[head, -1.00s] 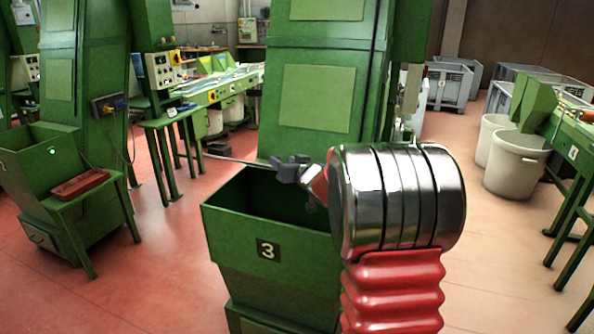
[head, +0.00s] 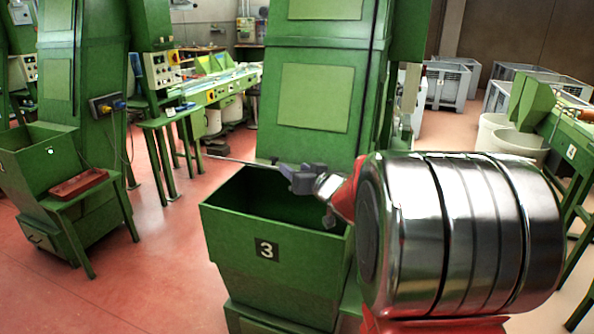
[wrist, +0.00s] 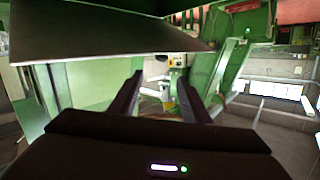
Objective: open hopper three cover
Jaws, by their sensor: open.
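Hopper three (head: 230,240) is the green bin with a black "3" label at the centre of the head view. Its top looks open and its inside is dark. I cannot make out a cover on it for certain. My gripper (head: 305,182) is over the hopper's back rim area, partly hidden by my arm. In the wrist view my gripper (wrist: 160,95) has its two dark fingers apart, with nothing between them. A flat grey panel (wrist: 110,38) crosses the top of the wrist view, beyond and above the fingers; I cannot tell whether it is the cover.
A tall green machine column (head: 315,95) stands right behind the hopper. Another green hopper (head: 40,165) with a red tray (head: 80,184) is at left. A green conveyor table (head: 570,130) and white bins (head: 520,145) are at right. Red floor is clear left of hopper three.

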